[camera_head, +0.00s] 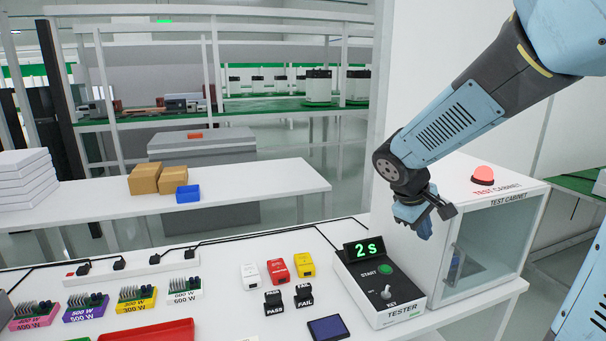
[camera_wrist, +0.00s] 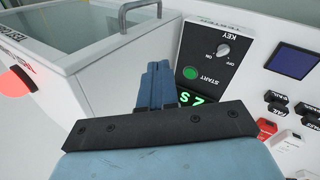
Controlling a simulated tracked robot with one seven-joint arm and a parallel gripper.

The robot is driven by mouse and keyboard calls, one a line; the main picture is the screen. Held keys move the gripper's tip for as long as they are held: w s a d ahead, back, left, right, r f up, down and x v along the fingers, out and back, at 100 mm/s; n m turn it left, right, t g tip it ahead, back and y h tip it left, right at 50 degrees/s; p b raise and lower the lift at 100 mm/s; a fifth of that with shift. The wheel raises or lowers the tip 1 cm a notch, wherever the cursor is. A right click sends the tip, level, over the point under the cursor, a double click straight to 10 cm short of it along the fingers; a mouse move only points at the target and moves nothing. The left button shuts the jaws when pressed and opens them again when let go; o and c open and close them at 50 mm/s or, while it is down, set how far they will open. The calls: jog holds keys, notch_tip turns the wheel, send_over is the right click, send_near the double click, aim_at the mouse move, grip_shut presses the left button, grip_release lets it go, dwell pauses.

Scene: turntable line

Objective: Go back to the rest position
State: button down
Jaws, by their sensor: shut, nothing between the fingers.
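My gripper (camera_head: 425,230) hangs from my blue arm above the back of the tester, in front of the test cabinet (camera_head: 480,190). Its fingers are shut with nothing between them; they also show in the wrist view (camera_wrist: 158,84). The tester (camera_head: 383,297) is a black and white box with a green START button, a key switch and a display reading "2 s". The gripper is apart from the tester. A red dome lamp (camera_head: 483,175) sits on the cabinet's top.
White, red and yellow adapters (camera_head: 277,270) and black PASS and FAIL stamps (camera_head: 274,301) stand left of the tester. A dark blue pad (camera_head: 328,328), a red tray (camera_head: 150,331) and several coloured wattage blocks (camera_head: 137,299) lie on the table. Cardboard boxes (camera_head: 144,179) stand on the bench behind.

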jog(key=s+a+r+m+t+y, duration=0.1)
jog(key=s+r+m+y, duration=0.1)
jog(key=s, duration=0.6)
jog(key=s+a+r+m+t+y, duration=0.2)
jog(key=s+r+m+y, duration=0.1)
jog(key=s+r, duration=0.4)
jog(key=shift+s+a+m, duration=0.15)
jog(key=shift+s+m, duration=0.5)
jog(key=shift+m, duration=0.25)
